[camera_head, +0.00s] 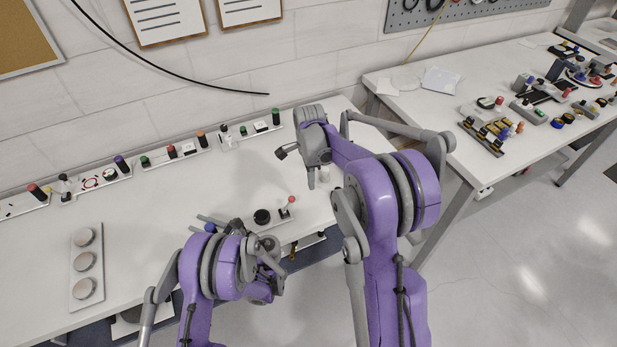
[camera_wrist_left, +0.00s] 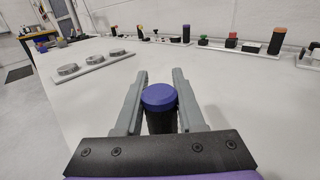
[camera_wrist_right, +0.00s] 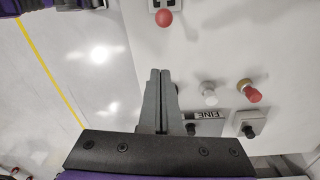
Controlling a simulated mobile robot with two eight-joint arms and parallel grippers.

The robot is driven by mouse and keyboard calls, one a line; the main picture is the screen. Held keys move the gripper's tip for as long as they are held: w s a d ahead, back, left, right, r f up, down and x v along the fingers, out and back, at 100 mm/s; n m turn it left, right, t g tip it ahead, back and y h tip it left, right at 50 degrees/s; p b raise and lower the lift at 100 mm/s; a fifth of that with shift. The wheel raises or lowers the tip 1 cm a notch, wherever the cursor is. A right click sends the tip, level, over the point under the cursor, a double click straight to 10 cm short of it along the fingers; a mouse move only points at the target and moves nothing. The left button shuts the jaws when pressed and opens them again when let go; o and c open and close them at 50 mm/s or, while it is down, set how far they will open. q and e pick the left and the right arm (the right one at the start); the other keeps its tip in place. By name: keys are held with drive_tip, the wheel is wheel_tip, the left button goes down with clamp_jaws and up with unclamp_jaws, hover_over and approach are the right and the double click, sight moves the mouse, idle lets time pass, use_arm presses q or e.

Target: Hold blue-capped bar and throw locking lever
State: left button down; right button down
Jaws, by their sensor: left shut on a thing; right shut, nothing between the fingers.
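The blue-capped bar is dark with a blue cap (camera_wrist_left: 159,97); its cap also shows in the head view (camera_head: 210,227). My left gripper (camera_wrist_left: 160,108) is shut around it, with a finger on each side just below the cap. A small lever with a red ball (camera_head: 291,200) stands on a plate beside a round black knob (camera_head: 262,216), right of my left gripper. The red ball also shows at the top of the right wrist view (camera_wrist_right: 163,17). My right gripper (camera_wrist_right: 160,73) is shut and empty, apart from the red ball. My left arm partly hides the plate.
A plate with three round grey discs (camera_head: 86,263) lies at the table's left. Several strips of coloured knobs stand along the wall.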

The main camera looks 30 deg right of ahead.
sight(292, 198)
wheel_tip(292, 198, down, 6)
drive_tip(key=shift+s+r, duration=0.1)
drive_tip(key=shift+s, duration=0.05)
drive_tip(key=a, duration=0.3)
drive_tip(key=shift+w+r, duration=0.3)
drive_tip(key=shift+r, duration=0.05)
drive_tip(key=shift+w+a+r, duration=0.1)
drive_tip(key=shift+a+r, duration=0.05)
drive_tip(key=shift+a, duration=0.2)
drive_tip(key=shift+a+r+h, duration=0.35)
drive_tip(key=shift+a+h, duration=0.25)
drive_tip(key=shift+h, duration=0.3)
drive_tip(key=shift+a+r+h, duration=0.2)
drive_tip(key=shift+a+h, duration=0.35)
drive_tip(key=shift+h, duration=0.15)
drive_tip(key=shift+a+r+h, duration=0.2)
drive_tip(key=shift+a+h, duration=0.35)
drive_tip(key=shift+h, duration=0.15)
drive_tip(key=shift+w+a+r, duration=0.1)
drive_tip(key=shift+a+r, duration=0.05)
drive_tip(key=shift+a, duration=1.2)
drive_tip(key=shift+r, duration=0.2)
drive_tip(key=shift+r, duration=0.65)
